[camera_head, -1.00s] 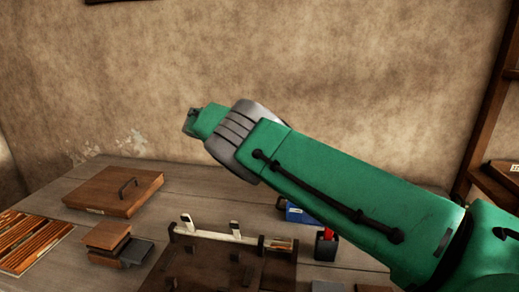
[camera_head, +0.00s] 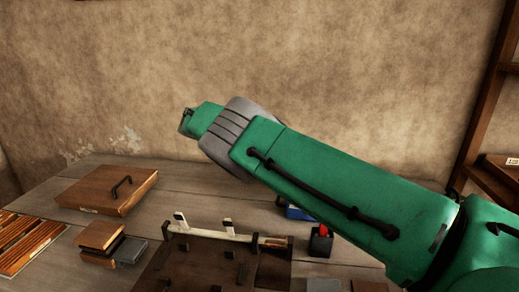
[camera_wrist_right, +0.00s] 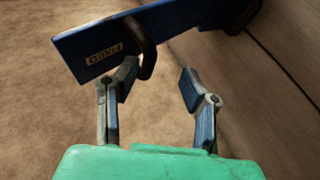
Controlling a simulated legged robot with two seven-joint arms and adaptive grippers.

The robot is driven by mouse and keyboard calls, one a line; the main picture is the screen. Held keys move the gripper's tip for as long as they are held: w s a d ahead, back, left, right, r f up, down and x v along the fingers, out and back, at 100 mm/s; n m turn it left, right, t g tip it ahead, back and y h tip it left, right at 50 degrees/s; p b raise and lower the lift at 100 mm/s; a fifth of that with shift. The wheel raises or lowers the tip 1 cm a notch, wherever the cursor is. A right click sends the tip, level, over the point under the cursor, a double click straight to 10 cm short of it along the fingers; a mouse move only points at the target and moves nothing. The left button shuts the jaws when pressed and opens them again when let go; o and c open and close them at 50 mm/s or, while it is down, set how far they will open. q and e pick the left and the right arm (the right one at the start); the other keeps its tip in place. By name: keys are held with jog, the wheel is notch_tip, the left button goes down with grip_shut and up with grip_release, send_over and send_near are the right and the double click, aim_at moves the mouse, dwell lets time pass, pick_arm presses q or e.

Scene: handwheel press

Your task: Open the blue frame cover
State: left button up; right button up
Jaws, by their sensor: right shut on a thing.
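The blue cover (camera_wrist_right: 105,42) shows at the top of the right wrist view as a flat blue panel, tilted, with a small label and a dark brown handle (camera_wrist_right: 149,62). In the head view my right arm crosses from the lower right, and the gripper is not seen there. A small blue part (camera_head: 297,211) shows just below the arm; I cannot tell whether it is the cover. My left gripper is in neither view.
On the wooden table (camera_head: 190,190) lie a brown board with a handle (camera_head: 105,190), a stack of small blocks (camera_head: 105,240), a dark brown fixture with white pieces (camera_head: 200,262) and a black cup with something red (camera_head: 321,241). A plain wall stands behind.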

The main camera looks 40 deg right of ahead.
notch_tip(320, 180, up, 10)
jog(key=shift+w, duration=0.15)
dwell(0.6)
jog(key=shift+f, duration=0.1)
